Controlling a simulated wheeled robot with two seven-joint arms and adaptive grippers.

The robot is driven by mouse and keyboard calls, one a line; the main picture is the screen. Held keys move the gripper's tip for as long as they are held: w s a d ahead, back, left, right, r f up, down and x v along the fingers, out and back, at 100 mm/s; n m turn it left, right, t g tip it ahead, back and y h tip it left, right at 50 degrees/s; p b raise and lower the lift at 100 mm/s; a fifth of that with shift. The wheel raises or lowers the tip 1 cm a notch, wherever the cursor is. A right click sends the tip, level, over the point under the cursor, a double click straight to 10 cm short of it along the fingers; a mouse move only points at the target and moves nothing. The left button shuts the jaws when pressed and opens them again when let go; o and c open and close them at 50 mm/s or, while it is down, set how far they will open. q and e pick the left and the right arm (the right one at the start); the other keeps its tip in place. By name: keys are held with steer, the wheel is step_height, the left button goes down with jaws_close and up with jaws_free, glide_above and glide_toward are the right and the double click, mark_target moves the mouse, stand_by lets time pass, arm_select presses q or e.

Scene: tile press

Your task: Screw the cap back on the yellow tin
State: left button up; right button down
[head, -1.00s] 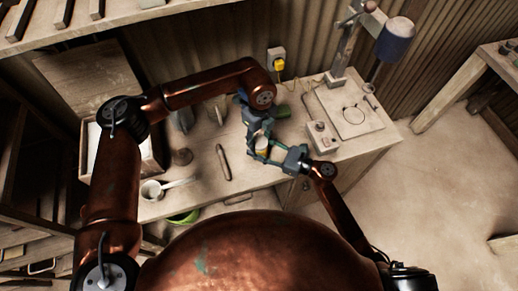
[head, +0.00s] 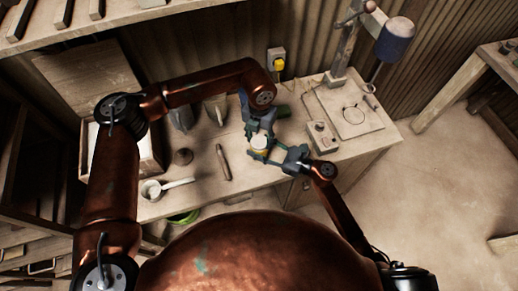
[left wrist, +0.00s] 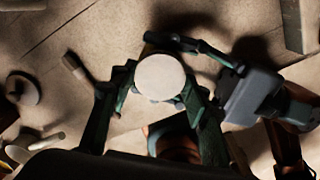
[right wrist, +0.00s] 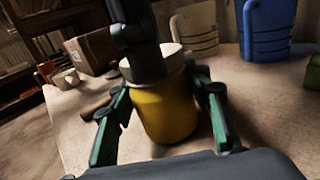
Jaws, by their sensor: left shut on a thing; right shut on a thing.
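The yellow tin (right wrist: 165,110) stands upright in the right wrist view, with the pale cap (right wrist: 172,50) at its top. How tightly the cap sits is not clear. My right gripper (right wrist: 163,95) is shut on the tin, one finger on each side. My left gripper (left wrist: 158,92) is shut on the round white cap (left wrist: 160,77), seen from above in the left wrist view, and hides part of it in the right wrist view. In the head view the cap (head: 258,142) shows small between both grippers, and the tin is mostly hidden.
A switch box (head: 322,137) and a lamp (head: 395,42) stand to the right. A blue container (right wrist: 268,28) is behind the tin.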

arm_select(q)
steer(key=m, duration=2)
steer(key=shift+m, duration=0.3)
steer(key=o, duration=1.3)
steer(key=shift+r, duration=2.25)
